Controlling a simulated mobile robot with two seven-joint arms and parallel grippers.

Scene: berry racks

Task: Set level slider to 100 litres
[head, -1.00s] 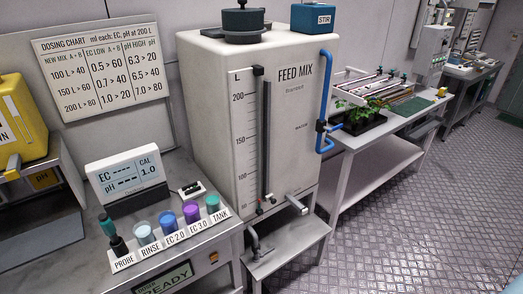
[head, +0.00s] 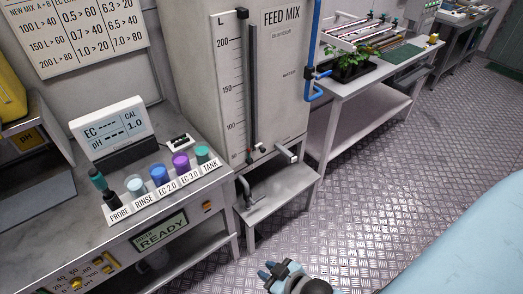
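The feed mix tank (head: 285,60) is a tall pale box with a litre scale (head: 229,95) on its front, marked from 50 near the bottom to 200 near the top. A dark vertical rail (head: 252,85) runs beside the scale. A black block (head: 242,13) sits at its top, above the 200 mark. Which of these is the level slider is hard to tell. My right gripper (head: 268,271) is low at the bottom edge, over the floor, well below and apart from the tank; its finger gap is unclear. My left gripper is out of view.
Left is a bench (head: 215,185) with a meter (head: 110,128) and several cups. A blue pipe (head: 311,60) runs down the tank's right side. The floor (head: 380,190) to the right is clear.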

